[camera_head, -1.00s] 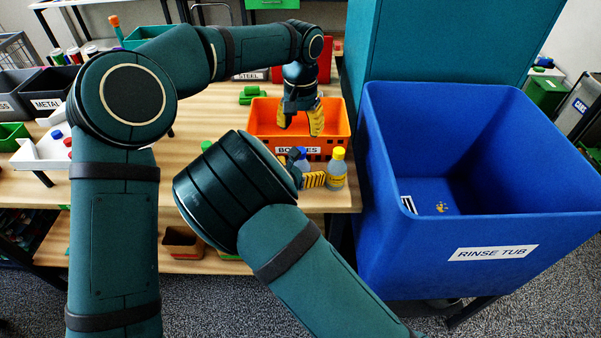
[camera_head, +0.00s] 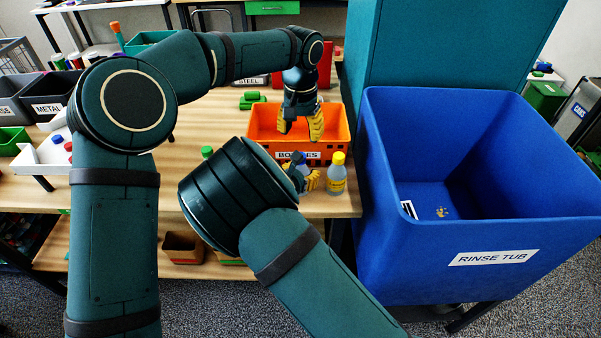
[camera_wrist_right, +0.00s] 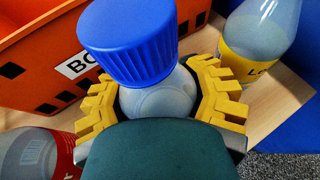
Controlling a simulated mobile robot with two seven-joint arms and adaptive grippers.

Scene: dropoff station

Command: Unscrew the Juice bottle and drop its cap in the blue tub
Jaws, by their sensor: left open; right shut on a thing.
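My right gripper (camera_head: 306,179) is shut on a clear bottle with a blue cap (camera_wrist_right: 128,40). The bottle (camera_wrist_right: 158,100) stands upright between the yellow fingers in the right wrist view, its cap on and above them. Its label is hidden, so I cannot tell whether it reads Juice. In the head view my right wrist hides part of it. My left gripper (camera_head: 300,124) is open and empty, pointing down over the front of the orange bin. The blue tub (camera_head: 480,285), marked RINSE TUB, stands right of the table.
The orange bin (camera_head: 335,150), labelled as a bottle bin, is behind the held bottle. A yellow-capped bottle (camera_head: 337,178) stands close on its right. A red-labelled bottle (camera_wrist_right: 30,155) is at the lower left of the wrist view. A teal block (camera_head: 450,40) rises behind the tub.

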